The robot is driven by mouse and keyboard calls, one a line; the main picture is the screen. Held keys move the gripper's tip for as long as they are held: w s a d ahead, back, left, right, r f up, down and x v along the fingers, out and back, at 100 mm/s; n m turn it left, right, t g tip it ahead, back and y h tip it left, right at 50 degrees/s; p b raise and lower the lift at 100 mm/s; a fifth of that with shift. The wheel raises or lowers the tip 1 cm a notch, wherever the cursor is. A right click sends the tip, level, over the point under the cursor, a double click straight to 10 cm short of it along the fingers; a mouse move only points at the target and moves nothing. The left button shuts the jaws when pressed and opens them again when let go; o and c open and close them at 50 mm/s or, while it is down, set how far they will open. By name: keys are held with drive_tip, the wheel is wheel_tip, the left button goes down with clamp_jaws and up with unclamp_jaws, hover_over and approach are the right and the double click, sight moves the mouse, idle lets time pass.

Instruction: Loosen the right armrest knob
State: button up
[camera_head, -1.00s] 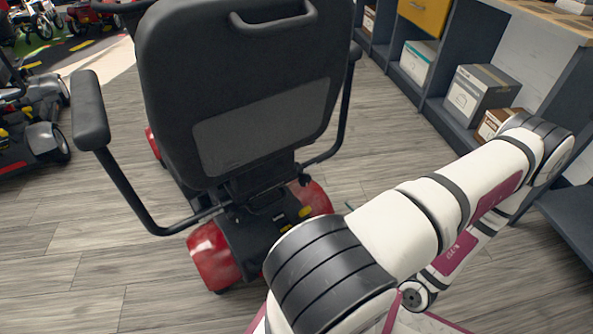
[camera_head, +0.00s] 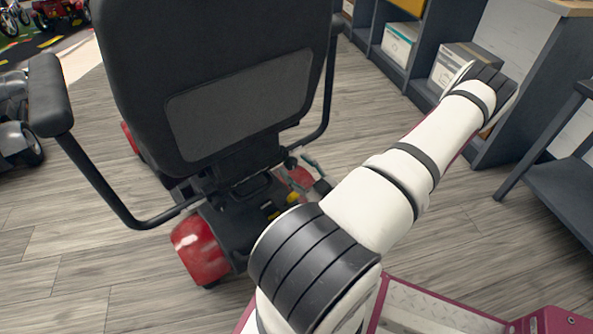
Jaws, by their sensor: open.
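The scooter seat (camera_head: 240,110) is seen from behind, over a dark base with red rear fenders (camera_head: 200,248). The right armrest (camera_head: 327,90) curves down and in to a bracket under the seat. A small dark knob (camera_head: 290,162) appears at that bracket; its details are too small to tell. Whether a finger touches the knob cannot be told.
The left armrest (camera_head: 85,150) juts out toward me. Shelving (camera_head: 415,85) with boxes stands at the back right, and a dark table (camera_head: 560,180) is at the right edge. Another scooter (camera_head: 20,130) stands at the left. Wood floor between them is clear.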

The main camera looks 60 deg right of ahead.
drive_tip(key=shift+w+d, duration=0.15)
drive_tip(key=shift+w, duration=0.15)
drive_tip(key=shift+c, duration=0.6)
drive_tip(key=c, duration=1)
